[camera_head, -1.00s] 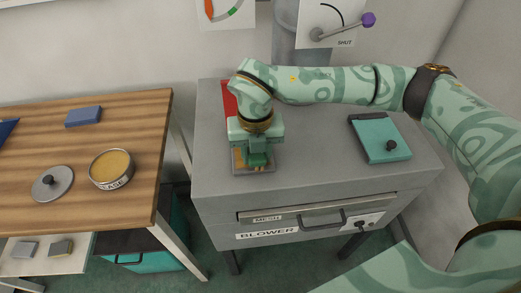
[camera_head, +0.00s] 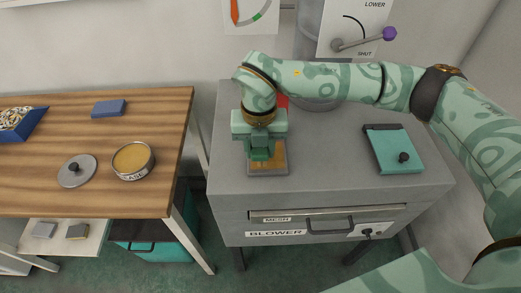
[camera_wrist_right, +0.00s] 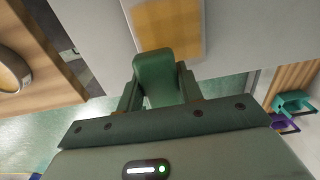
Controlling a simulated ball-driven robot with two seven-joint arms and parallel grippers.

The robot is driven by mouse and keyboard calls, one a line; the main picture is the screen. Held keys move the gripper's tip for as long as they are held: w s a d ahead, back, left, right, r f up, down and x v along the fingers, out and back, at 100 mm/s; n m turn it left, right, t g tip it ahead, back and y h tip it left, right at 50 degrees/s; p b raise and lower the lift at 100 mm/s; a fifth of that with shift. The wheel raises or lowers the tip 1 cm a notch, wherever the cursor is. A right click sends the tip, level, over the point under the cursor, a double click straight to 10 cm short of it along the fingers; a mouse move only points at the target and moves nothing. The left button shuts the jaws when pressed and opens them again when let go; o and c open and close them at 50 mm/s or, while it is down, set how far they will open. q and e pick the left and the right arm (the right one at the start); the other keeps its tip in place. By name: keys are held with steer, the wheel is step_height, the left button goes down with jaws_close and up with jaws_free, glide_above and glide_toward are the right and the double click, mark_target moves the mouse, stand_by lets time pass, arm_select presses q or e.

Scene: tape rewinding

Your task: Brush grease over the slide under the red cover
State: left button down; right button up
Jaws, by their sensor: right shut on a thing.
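The slide (camera_head: 281,160), a brownish-orange plate in a grey frame, lies exposed on top of the grey blower box. It also shows in the right wrist view (camera_wrist_right: 185,25). The red cover (camera_head: 283,101) stands behind it, mostly hidden by my right wrist. My right gripper (camera_head: 262,154) points down over the slide's left part, shut on what looks like a green-handled brush (camera_wrist_right: 155,75). The bristles are hidden, so I cannot tell whether they touch the slide. The open grease tin (camera_head: 132,160), filled with yellow-orange grease, sits on the wooden table. My left gripper is out of view.
A teal cover (camera_head: 398,150) with a black knob lies on the blower box (camera_head: 330,180) at right. On the table (camera_head: 60,195) are a round lid (camera_head: 77,171), a blue block (camera_head: 109,108) and a blue tray (camera_head: 38,125). A gap separates table and box.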

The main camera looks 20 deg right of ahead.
steer(key=shift+r+p, duration=0.7)
steer(key=shift+r, duration=0.65)
step_height(320, 180, up, 3)
steer(key=p, duration=0.2)
steer(key=shift+r+p, duration=0.15)
steer(key=shift+p, duration=0.25)
